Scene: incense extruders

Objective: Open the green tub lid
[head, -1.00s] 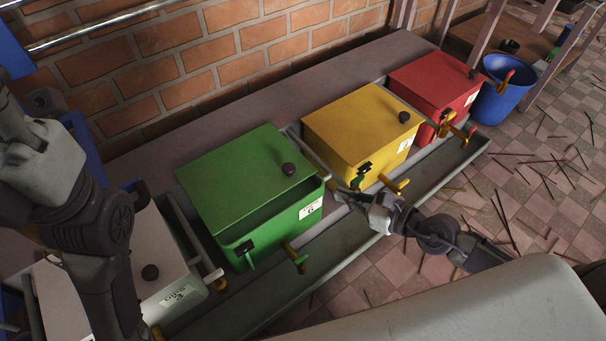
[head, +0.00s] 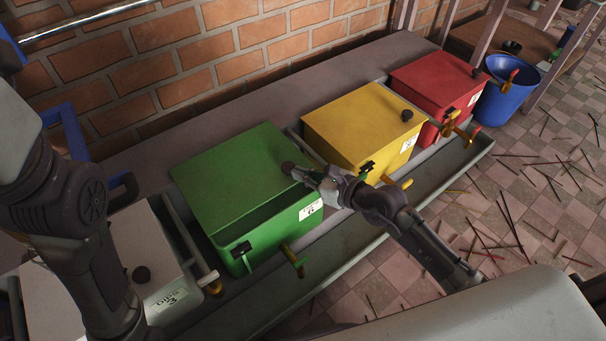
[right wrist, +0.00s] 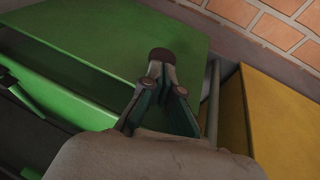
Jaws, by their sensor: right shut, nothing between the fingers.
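The green tub (head: 268,239) stands in the row of tubs, with its flat green lid (head: 235,177) on top. A dark round knob (head: 287,168) sits near the lid's right corner; it also shows in the right wrist view (right wrist: 161,54). A darker green strip runs along the tub's front below the lid's edge. My right gripper (head: 304,172) is over the lid's right corner, its fingers shut with nothing between them. In the right wrist view its fingertips (right wrist: 160,70) are right at the knob; I cannot tell whether they touch. My left gripper is out of view.
A yellow tub (head: 357,122) and a red tub (head: 433,84) stand to the right, a white tub (head: 147,253) to the left. A grey trough (head: 345,240) runs along the front. A brick wall (head: 225,70) is behind. A blue bucket (head: 500,100) stands far right.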

